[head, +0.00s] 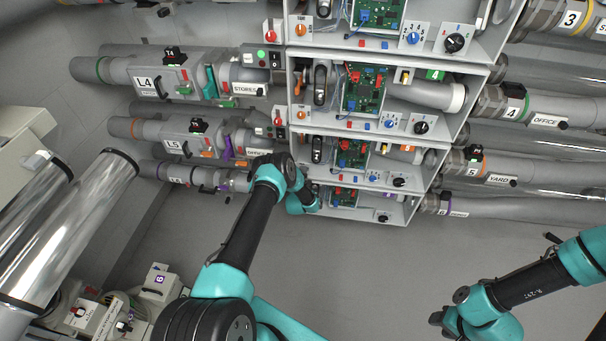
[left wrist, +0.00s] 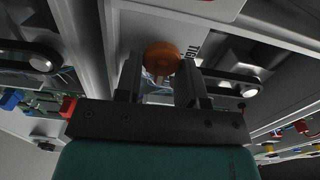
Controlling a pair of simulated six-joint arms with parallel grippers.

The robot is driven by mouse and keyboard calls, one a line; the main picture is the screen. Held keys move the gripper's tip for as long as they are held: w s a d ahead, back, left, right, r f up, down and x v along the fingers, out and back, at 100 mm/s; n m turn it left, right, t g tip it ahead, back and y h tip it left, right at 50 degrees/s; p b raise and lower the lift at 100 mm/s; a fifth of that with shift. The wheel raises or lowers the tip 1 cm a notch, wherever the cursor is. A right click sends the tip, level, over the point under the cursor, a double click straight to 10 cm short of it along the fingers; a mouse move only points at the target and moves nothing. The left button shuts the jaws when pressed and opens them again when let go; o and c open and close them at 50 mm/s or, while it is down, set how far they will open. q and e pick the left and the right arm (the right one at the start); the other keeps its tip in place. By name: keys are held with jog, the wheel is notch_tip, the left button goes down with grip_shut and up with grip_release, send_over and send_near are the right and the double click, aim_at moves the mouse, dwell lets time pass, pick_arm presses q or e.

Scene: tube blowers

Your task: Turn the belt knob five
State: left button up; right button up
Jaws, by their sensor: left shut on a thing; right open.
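The belt knob five is the orange round knob (left wrist: 162,56) on a pale panel in the left wrist view. My left gripper (left wrist: 160,82) has one dark finger on each side of it and is shut on it. In the head view my left arm reaches the left end of the fifth bay (head: 352,152), and its wrist hides the knob and fingertips there. My right gripper (head: 438,317) is low at the right in the head view, away from the racks, open and empty; its fingers show poorly.
Stacked bays hold green circuit boards (head: 364,91), blue and black knobs and small switches. Labelled grey tubes (head: 150,131) run left and right of them. Two shiny pipes (head: 75,230) stand at the left. The floor (head: 370,265) between my arms is clear.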

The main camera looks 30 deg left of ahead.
pick_arm(q)
jog(key=shift+m, duration=0.3)
jog(key=o, duration=0.6)
jog(key=v, duration=1.7)
jog(key=shift+s+d, duration=0.15)
